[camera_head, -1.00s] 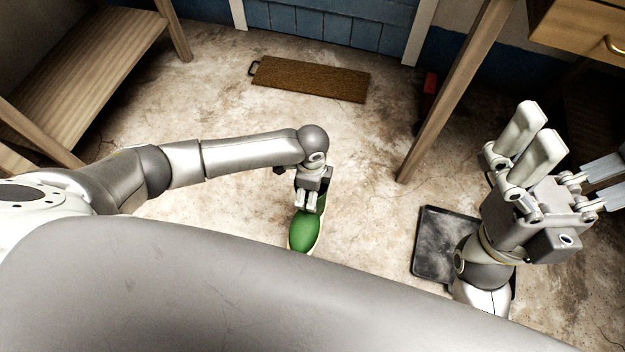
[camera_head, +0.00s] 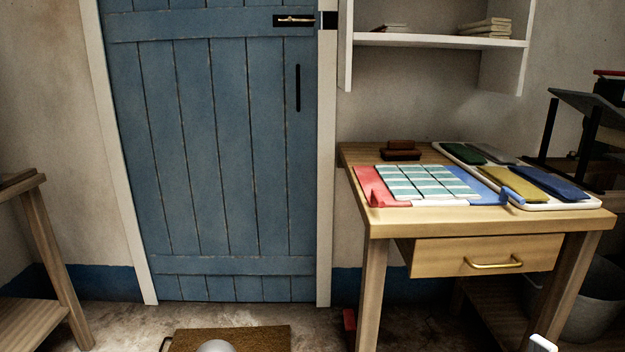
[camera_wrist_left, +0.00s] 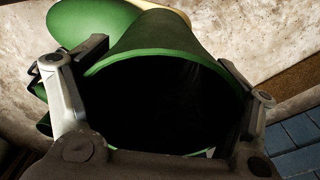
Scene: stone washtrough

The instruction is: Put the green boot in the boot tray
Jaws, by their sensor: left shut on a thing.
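The green boot (camera_wrist_left: 160,35) fills the left wrist view, its dark open top facing the camera and its green toe at the upper left. My left gripper (camera_wrist_left: 163,62) is shut on the boot's shaft, with one finger on each side. The head view now looks up at the door, so the boot and left gripper are outside it. A small pale tip of my right gripper (camera_head: 541,344) shows at the bottom edge of the head view; its opening is hidden. The boot tray is in neither current view.
A brown mat (camera_head: 240,338) lies before the blue door (camera_head: 215,160). A wooden table (camera_head: 480,228) with a drawer stands at right, holding tiles (camera_head: 425,182) and coloured cloths. A bench (camera_head: 35,310) stands at left. A red object (camera_head: 349,325) stands by the table leg.

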